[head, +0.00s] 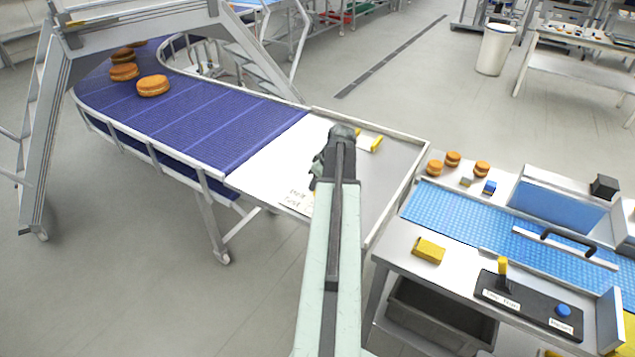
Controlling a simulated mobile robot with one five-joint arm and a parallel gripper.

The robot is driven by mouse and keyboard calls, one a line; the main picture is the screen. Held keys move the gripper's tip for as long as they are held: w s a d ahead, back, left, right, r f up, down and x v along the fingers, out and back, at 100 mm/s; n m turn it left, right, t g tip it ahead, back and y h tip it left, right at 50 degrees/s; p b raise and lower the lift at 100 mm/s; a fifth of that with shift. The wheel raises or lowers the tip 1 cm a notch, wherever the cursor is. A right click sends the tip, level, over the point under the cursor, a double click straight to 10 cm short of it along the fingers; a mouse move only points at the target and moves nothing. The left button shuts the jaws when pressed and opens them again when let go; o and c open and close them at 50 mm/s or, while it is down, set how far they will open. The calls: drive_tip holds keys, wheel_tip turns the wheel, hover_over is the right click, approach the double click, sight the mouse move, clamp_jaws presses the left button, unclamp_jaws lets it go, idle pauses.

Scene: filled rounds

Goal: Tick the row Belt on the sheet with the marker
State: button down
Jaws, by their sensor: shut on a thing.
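My gripper (328,163) is at the end of my pale green arm, over the steel end table of the purple conveyor. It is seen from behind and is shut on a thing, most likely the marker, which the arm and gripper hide. The white sheet (270,165) lies on the table to the left of the gripper. Dark handwriting shows near its front edge, but it is too small to read surely, so I cannot tell which row is Belt. Part of the sheet is hidden behind my arm. I cannot tell whether the held thing touches the sheet.
A yellow and white item (371,143) lies just right of the gripper. The table (395,178) has a raised rim. Orange-brown rounds (153,86) sit on the purple belt (215,125). At right, a bench carries a blue belt (470,217), a yellow block (428,250) and a dark control panel (530,303).

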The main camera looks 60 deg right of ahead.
wheel_tip(320, 180, up, 5)
drive_tip(key=p, duration=0.4)
drive_tip(key=shift+f, duration=0.1)
